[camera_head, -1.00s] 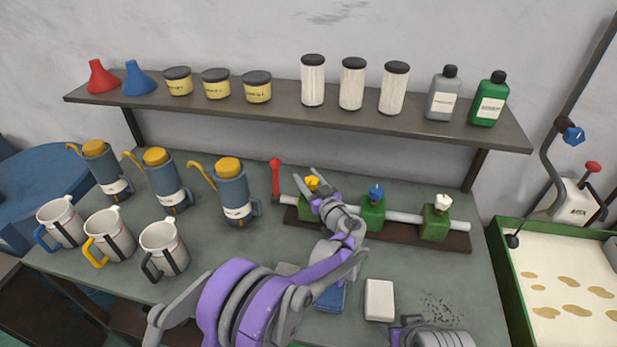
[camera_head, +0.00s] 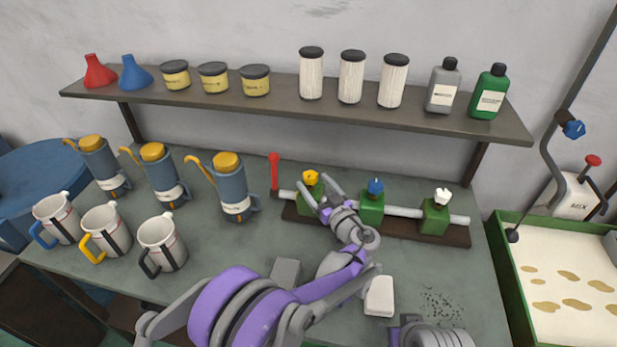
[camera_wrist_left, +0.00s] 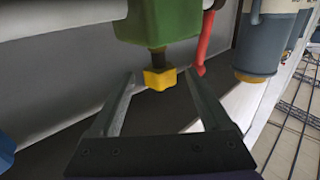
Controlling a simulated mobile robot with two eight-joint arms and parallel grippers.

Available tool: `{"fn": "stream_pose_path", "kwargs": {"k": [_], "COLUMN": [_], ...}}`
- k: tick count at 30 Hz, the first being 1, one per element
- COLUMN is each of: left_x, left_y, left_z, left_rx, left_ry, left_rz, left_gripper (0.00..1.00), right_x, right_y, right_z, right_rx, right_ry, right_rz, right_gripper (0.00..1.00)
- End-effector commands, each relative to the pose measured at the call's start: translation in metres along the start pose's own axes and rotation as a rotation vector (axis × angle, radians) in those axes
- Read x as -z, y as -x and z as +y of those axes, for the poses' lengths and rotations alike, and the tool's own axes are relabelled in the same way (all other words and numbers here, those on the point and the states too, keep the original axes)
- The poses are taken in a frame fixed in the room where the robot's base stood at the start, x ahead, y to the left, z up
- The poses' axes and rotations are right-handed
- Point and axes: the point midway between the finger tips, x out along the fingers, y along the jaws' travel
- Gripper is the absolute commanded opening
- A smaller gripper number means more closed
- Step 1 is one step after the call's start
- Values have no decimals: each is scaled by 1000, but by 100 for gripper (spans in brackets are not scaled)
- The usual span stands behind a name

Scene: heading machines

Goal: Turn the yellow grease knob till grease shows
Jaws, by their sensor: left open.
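The yellow grease knob (camera_head: 311,177) sits on top of the leftmost green block (camera_head: 309,198) of the pipe rig. In the left wrist view the knob (camera_wrist_left: 160,79) shows on a dark stem under the green block (camera_wrist_left: 165,22). My left gripper (camera_head: 313,183) is open, one finger on each side of the knob. In the wrist view its fingertips (camera_wrist_left: 160,75) are spread, with visible gaps to the knob. I see no grease at the knob. Only part of my right arm shows at the lower edge; its fingers are out of view.
The blue knob (camera_head: 376,187) and white knob (camera_head: 442,195) stand to the right along the pipe. A red lever (camera_head: 274,170) stands just left of the yellow knob. Oil cans (camera_head: 228,190) and jugs (camera_head: 162,243) fill the left bench. A white block (camera_head: 379,295) lies in front.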

Motion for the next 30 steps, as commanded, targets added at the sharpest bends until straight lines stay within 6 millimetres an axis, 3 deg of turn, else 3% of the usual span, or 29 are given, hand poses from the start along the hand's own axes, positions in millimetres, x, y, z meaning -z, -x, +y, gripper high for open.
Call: {"fn": "stream_pose_path", "kwargs": {"k": [3,10,26,30], "left_x": [-2,-1,0,2], "left_y": [25,50,52,44], "left_z": [0,0,0,-18], "left_rx": [-3,-1,1,20], "left_ry": [-1,-1,-1,-30], "left_rz": [-2,0,0,-45], "left_gripper": [82,82,82,82], "right_x": [-6,-9,-9,-9], "right_y": [-5,-8,-8,-8], "right_z": [0,0,0,0], "right_rx": [0,0,0,0], "right_ry": [0,0,0,0], "right_rz": [-6,-9,-9,-9], "right_gripper": [50,50,50,50]}}
